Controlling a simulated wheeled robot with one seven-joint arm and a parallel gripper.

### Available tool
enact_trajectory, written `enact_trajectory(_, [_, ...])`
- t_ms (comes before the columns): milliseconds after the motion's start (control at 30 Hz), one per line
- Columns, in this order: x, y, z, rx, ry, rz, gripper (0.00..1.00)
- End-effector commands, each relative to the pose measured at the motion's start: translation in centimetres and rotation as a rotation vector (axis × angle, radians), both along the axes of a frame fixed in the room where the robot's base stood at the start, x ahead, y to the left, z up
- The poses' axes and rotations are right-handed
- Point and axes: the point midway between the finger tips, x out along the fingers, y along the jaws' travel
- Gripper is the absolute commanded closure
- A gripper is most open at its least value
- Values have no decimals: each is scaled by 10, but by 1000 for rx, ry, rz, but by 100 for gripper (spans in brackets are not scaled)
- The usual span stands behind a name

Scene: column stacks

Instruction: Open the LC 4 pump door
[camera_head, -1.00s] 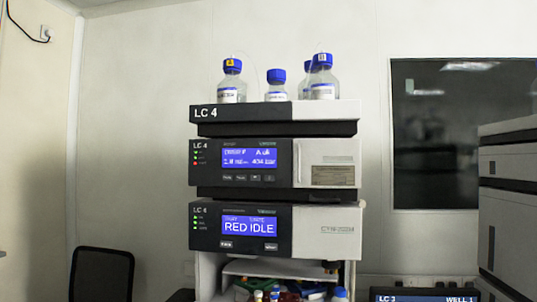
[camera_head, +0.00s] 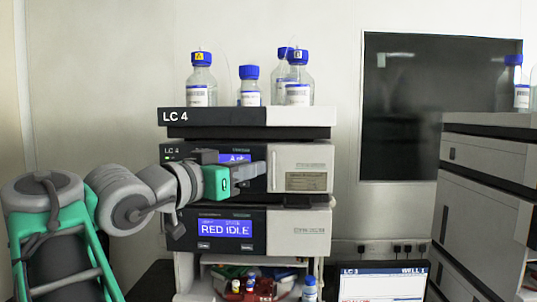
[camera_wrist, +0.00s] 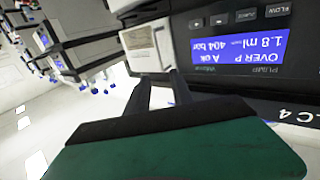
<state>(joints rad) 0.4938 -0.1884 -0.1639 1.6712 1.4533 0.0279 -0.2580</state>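The LC 4 pump (camera_head: 285,191) is the middle module of the stack, with a blue screen partly hidden by my arm in the head view. Its pale door (camera_head: 304,162) is on the right half and looks shut, with a label plate low on it. The door also shows, upside down, in the wrist view (camera_wrist: 141,50). My gripper (camera_head: 262,171) is in front of the pump, fingers pointing right towards the door's left edge. In the wrist view my gripper (camera_wrist: 161,73) has a gap between its fingers, at the door's handle strip. I cannot tell whether they touch it.
Several blue-capped bottles (camera_head: 299,85) stand on the LC 4 top tray (camera_head: 300,117). A module reading RED IDLE (camera_head: 297,230) sits directly below the pump. Another grey stack (camera_head: 480,205) stands at the right. An LC 3 screen (camera_head: 383,284) is low at front right.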

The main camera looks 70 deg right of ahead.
Motion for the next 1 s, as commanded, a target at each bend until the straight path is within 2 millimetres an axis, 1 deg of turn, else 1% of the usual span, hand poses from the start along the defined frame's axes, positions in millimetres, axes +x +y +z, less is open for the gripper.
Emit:
enact_trajectory(33, [-1,-2,-8,1,-2,-1,72])
enact_trajectory(233, [-7,-18,-15,2,-6,-2,72])
enact_trajectory(267, [-8,-21,-15,0,-4,-2,72])
enact_trajectory(333, [-14,-33,-2,2,2,-6,72])
enact_trajectory(500, [-24,-60,0,2,1,-2,72])
enact_trajectory(567, [-25,-66,-1,3,1,1,72])
enact_trajectory(700, [-26,-70,-3,2,0,5,72])
enact_trajectory(867, [-25,-70,-3,2,0,5,72])
enact_trajectory(1000, [-25,-70,-3,2,0,5,83])
